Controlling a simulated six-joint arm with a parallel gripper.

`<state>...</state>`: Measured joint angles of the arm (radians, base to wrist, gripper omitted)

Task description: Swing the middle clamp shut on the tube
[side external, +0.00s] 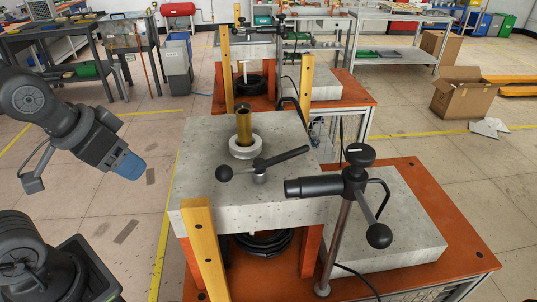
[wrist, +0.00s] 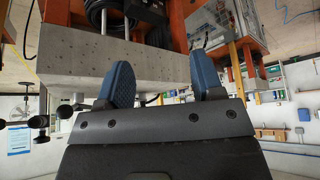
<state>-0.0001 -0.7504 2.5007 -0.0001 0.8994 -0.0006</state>
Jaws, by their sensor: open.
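A brass tube (side external: 244,126) stands upright in a white ring (side external: 245,147) on top of the grey speckled block. A black lever with a ball end (side external: 262,168) lies in front of the ring on the block. A black clamp head (side external: 318,187) with knobs is mounted on a metal post (side external: 338,235) at the block's front right, its arm pointing left. I cannot tell which part is the middle clamp. My gripper (side external: 128,164) hangs left of the block, clear of everything. In the wrist view its blue fingers (wrist: 162,75) are apart with nothing between them.
The grey block (side external: 205,185) sits above an orange bench (side external: 455,225), with yellow posts (side external: 203,245) at its corners. A similar station (side external: 250,50) stands behind. Open floor lies between my arm and the block. Dark knobs (wrist: 40,122) show at the wrist view's left.

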